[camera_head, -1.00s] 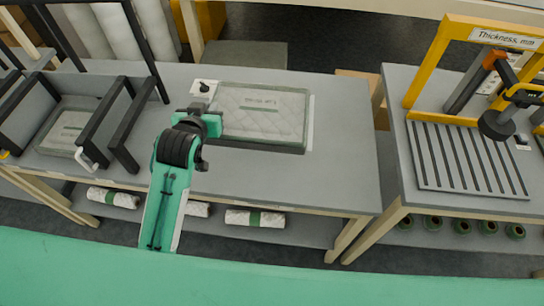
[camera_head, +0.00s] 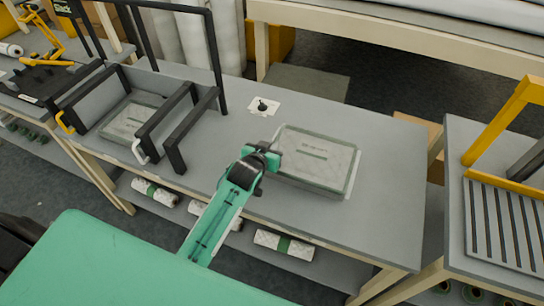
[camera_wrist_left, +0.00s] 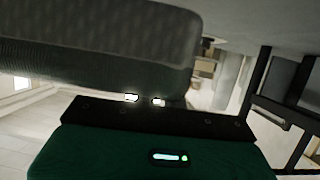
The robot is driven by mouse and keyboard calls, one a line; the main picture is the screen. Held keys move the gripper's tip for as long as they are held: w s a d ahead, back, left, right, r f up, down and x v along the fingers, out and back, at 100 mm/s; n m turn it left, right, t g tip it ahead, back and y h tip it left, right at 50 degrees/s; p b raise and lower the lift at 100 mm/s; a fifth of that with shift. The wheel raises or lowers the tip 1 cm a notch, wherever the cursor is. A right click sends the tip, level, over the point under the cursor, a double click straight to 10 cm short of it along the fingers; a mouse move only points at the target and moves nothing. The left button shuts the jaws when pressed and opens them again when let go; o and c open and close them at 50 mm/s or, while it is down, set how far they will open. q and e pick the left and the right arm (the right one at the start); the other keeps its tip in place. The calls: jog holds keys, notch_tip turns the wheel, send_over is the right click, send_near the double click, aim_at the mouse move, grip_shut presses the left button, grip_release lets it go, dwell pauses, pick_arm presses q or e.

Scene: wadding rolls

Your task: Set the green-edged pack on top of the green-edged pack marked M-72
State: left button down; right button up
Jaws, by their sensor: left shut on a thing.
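A flat, pale quilted pack (camera_head: 318,152) with green edges lies level at the middle of the table, over a white sheet (camera_head: 354,176). My left gripper (camera_head: 268,156) is shut on its left edge. I cannot tell whether it rests on the sheet or hangs just above. The pack also fills the top left of the left wrist view (camera_wrist_left: 90,40). A second pale pack with a grey-green edge (camera_head: 128,122) lies inside the black frame at the left; its mark is too small to read. My right gripper is not in view.
The black frame (camera_head: 178,125) has upright walls and a tall hoop behind it. A white card with a black knob (camera_head: 263,106) lies behind my left gripper. Wadding rolls (camera_head: 283,244) lie on the shelf below. A yellow frame (camera_head: 500,125) stands on the right table. The table's right part is clear.

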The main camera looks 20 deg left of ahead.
pick_arm(q)
jog(key=shift+f, duration=2.6)
jog(key=c, duration=1.5)
grip_release()
jog(key=shift+f, duration=0.1)
